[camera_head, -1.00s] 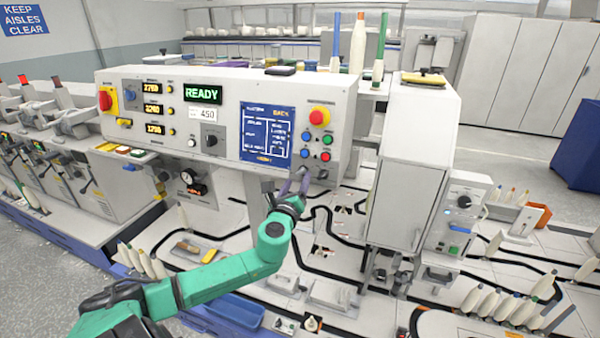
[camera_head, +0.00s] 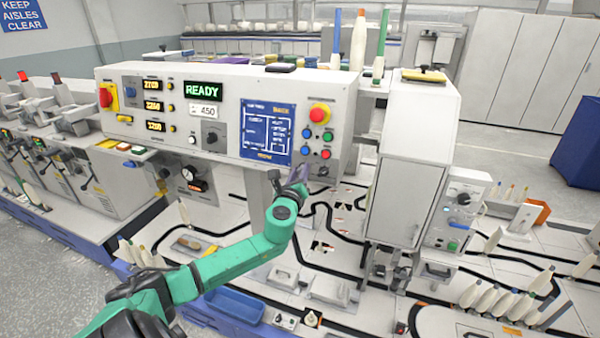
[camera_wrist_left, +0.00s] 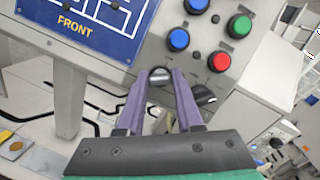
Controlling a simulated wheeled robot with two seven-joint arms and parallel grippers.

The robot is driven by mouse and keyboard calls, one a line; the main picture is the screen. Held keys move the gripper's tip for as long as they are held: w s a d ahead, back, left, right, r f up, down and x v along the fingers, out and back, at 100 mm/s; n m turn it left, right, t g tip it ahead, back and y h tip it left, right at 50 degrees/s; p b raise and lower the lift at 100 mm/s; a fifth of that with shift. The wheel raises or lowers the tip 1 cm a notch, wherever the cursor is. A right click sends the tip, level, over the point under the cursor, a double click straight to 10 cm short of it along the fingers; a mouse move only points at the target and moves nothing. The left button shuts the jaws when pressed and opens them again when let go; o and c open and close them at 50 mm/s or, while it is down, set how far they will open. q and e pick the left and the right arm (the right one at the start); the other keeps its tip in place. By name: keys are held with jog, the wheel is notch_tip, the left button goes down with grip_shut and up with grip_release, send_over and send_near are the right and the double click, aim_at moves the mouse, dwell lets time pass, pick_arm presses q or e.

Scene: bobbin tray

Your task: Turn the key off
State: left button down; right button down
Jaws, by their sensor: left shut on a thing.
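The key (camera_wrist_left: 160,74) is a small silver piece at the lower left of the panel's button group in the left wrist view. My left gripper (camera_wrist_left: 161,78) has its two purple fingers on either side of it, shut on it. In the head view my left gripper (camera_head: 300,173) reaches the lower right of the white control panel (camera_head: 226,121), and the key is hidden behind the fingers there. The key's exact angle is hard to tell. My right gripper is not in view.
A dark knob (camera_wrist_left: 205,95) sits just right of the fingers. Blue, green and red buttons (camera_wrist_left: 219,62) are close above. A red emergency stop (camera_head: 319,114) tops the group. A blue screen (camera_head: 267,130) is to the left, and a white cabinet (camera_head: 408,190) stands to the right.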

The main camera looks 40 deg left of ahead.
pick_arm(q)
jog(key=shift+n, duration=0.4)
jog(key=n+g, duration=0.1)
jog(key=n, duration=0.2)
jog(key=n+g+y+p, duration=0.1)
jog(key=n, duration=0.2)
jog(key=shift+r+p, duration=0.15)
jog(key=shift+p, duration=0.15)
jog(key=n+p, duration=0.1)
jog(key=n, duration=0.2)
jog(key=n+g+p, duration=0.1)
jog(key=n, duration=0.2)
jog(key=shift+g, duration=0.3)
jog(key=c, duration=0.6)
grip_release()
jog(key=shift+o, duration=0.2)
jog(key=b+v, duration=0.3)
jog(key=v, duration=1.1)
jog(key=shift+s, duration=0.15)
